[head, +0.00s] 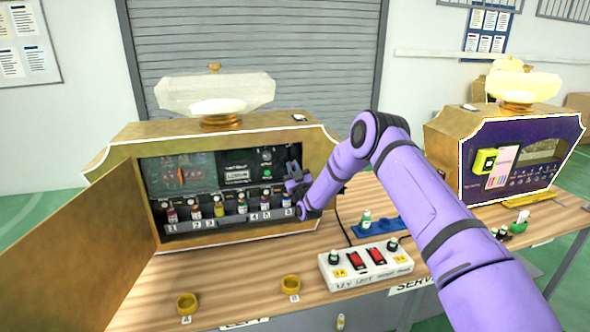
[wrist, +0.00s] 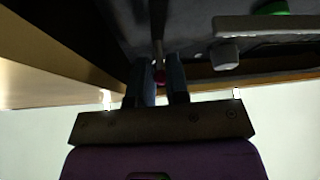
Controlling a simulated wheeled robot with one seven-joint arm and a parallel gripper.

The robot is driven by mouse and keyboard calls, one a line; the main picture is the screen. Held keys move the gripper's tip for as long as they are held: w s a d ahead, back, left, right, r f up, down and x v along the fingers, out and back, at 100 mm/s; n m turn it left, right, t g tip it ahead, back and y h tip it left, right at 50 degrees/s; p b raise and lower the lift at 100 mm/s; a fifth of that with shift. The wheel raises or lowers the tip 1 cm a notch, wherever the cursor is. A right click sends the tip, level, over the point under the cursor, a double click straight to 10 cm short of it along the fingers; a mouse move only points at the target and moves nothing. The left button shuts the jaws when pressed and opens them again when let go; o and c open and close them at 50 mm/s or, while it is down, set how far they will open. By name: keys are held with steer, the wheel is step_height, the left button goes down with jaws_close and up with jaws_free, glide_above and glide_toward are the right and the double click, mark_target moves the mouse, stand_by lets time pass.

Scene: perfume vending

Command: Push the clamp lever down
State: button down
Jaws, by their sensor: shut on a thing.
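My gripper (head: 294,187) reaches into the right end of the open perfume machine (head: 95,172) in the head view. In the wrist view its two dark fingers (wrist: 160,78) are close together. A thin grey lever with a small red knob (wrist: 159,76) sits between them, and they are shut on it. It appears to be the clamp lever. In the head view my gripper and arm cover most of this spot, so the lever's angle cannot be told there. A small blue and red part (head: 292,167) shows just above the gripper.
Several small bottles (head: 219,210) stand in a numbered row left of my gripper. The open door (head: 75,262) swings out at left. A white switch box (head: 366,264) and two brass rings (head: 187,303) lie in front. A second machine (head: 522,155) stands at right.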

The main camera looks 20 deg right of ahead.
steer(key=shift+w+f+n+t+y, duration=0.1)
steer(key=shift+f+n+t+y, duration=0.2)
steer(key=shift+f+t, duration=0.4)
steer(key=shift+r, duration=0.1)
steer(key=c, duration=1.3)
jaws_free()
steer(key=shift+o, duration=0.2)
steer(key=v, duration=1.1)
steer(key=shift+w, duration=0.15)
